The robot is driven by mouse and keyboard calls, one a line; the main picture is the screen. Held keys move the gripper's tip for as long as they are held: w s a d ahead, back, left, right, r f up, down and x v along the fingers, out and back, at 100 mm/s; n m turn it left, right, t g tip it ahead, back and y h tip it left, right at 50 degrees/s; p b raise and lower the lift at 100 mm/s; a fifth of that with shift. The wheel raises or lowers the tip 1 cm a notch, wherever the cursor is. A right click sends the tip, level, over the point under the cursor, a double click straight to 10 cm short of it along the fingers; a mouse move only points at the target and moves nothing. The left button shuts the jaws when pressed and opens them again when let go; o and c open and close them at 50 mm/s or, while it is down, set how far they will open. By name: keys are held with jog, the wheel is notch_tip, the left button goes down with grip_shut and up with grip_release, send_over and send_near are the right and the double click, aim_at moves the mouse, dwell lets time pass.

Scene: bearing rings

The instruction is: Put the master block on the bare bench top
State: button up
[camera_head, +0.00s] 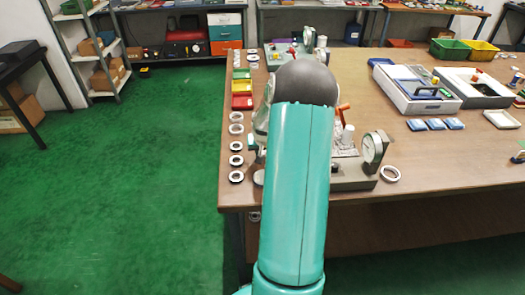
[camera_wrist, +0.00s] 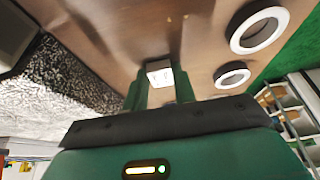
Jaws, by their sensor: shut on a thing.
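In the wrist view my gripper (camera_wrist: 160,88) is shut on the master block (camera_wrist: 159,72), a small pale block with dark marks on its face, held between the two green fingers. The brown bench top (camera_wrist: 110,30) lies beyond the block; I cannot tell whether the block touches it. In the head view the bench top (camera_head: 455,168) is a wide wooden surface. My own teal arm hides my gripper and the block there.
Metal rings (camera_head: 236,146) stand in a row along the bench's left edge; two rings (camera_wrist: 259,30) show near the block in the wrist view. A dial gauge stand (camera_head: 372,150) is right of my arm. Cases (camera_head: 415,88) stand further right. The front right bench is clear.

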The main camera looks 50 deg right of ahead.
jog(key=o, duration=1.1)
jog(key=shift+c, duration=0.2)
jog(key=v, duration=1.2)
jog(key=w+a+r+n, duration=0.15)
jog(key=a+r, duration=0.45)
jog(key=a, duration=0.6)
jog(key=w+a+r+n, duration=0.1)
jog(key=a+r+n, duration=0.35)
jog(key=a, duration=0.75)
jog(key=s+a+r+n+t+y, duration=0.1)
jog(key=s+a+r+n, duration=0.1)
jog(key=s+a, duration=0.4)
jog(key=s+a+r+n+t+y, duration=0.1)
jog(key=s+a, duration=0.5)
jog(key=a, duration=0.8)
notch_tip(320, 180, up, 3)
jog(key=shift+s+f+n+t+y, duration=0.15)
jog(key=shift+n+t+y, duration=0.2)
jog(key=shift+y, duration=0.35)
